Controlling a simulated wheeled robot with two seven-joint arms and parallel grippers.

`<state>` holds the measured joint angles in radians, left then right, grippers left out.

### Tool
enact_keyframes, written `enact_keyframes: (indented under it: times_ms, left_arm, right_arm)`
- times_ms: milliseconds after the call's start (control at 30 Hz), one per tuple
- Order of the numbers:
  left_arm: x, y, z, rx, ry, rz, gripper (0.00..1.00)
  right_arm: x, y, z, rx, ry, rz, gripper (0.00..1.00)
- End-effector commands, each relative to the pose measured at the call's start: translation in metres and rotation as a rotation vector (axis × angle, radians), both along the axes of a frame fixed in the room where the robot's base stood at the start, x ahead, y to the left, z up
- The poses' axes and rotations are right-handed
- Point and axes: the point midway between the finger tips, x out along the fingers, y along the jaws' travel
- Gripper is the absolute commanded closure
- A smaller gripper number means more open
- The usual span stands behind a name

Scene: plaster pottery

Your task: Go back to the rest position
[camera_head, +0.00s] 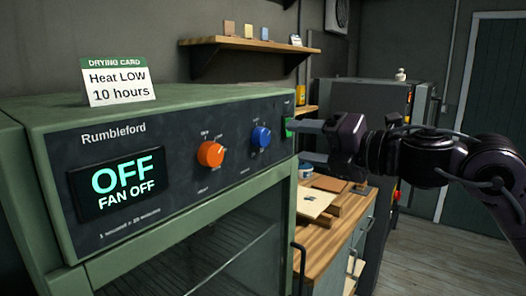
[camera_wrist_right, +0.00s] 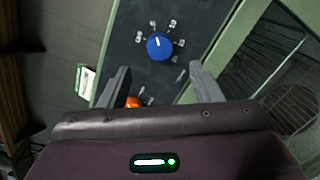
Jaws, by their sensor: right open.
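My right gripper (camera_head: 308,128) reaches in from the right in the head view, near the right end of the green drying cabinet's control panel (camera_head: 180,150). In the right wrist view its two fingers (camera_wrist_right: 157,87) are spread apart, with nothing between them. The blue knob (camera_head: 261,136) shows ahead of the fingers in the wrist view (camera_wrist_right: 159,46), apart from them. The orange knob (camera_head: 211,154) is left of the blue one and is partly hidden by a finger in the wrist view (camera_wrist_right: 134,102). The display (camera_head: 122,184) reads OFF, FAN OFF. My left gripper is not in view.
A drying card (camera_head: 118,82) reading "Heat LOW 10 hours" stands on the cabinet top. Right of the cabinet is a wooden worktop (camera_head: 326,243) with flat boards. A wall shelf (camera_head: 250,43) holds small tiles. A dark grey unit (camera_head: 370,93) stands behind my right arm. Open floor (camera_head: 425,262) lies at right.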

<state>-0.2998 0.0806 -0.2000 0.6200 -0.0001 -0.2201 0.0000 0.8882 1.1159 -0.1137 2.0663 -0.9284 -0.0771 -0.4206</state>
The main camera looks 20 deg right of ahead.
Motion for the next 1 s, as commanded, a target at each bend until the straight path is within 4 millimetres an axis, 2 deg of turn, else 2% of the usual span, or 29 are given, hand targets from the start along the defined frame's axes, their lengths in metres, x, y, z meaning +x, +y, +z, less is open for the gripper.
enact_keyframes:
  times_ms: [133, 233, 367, 400, 567, 667, 700, 800, 900, 1000]
  left_arm:
    - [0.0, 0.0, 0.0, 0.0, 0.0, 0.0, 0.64]
    - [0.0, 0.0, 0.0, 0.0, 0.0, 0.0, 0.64]
    - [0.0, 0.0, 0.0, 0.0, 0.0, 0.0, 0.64]
    - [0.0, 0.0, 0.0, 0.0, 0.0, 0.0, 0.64]
    - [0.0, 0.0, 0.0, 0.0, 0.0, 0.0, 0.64]
    - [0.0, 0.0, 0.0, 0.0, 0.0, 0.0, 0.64]
    - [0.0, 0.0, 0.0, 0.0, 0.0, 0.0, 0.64]
    - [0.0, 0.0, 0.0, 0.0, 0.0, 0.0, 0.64]
    - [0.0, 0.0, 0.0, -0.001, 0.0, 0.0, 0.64]
    - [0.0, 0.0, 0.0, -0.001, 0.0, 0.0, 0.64]
  right_arm:
    - [0.005, 0.006, -0.012, 0.028, 0.019, -0.006, 0.42]
    - [0.017, 0.02, -0.041, 0.113, 0.069, -0.029, 0.42]
    - [0.031, 0.041, -0.104, 0.319, 0.195, -0.119, 0.42]
    - [0.032, 0.045, -0.125, 0.395, 0.243, -0.161, 0.42]
    - [0.022, 0.049, -0.216, 0.7, 0.472, -0.386, 0.42]
    - [0.0, 0.044, -0.276, 0.883, 0.639, -0.571, 0.42]
    - [-0.013, 0.041, -0.301, 0.952, 0.709, -0.657, 0.42]
    - [-0.052, 0.033, -0.357, 1.102, 0.88, -0.876, 0.42]
    - [-0.09, 0.027, -0.397, 1.203, 1.012, -1.068, 0.42]
    - [-0.124, 0.024, -0.426, 1.269, 1.116, -1.227, 0.42]
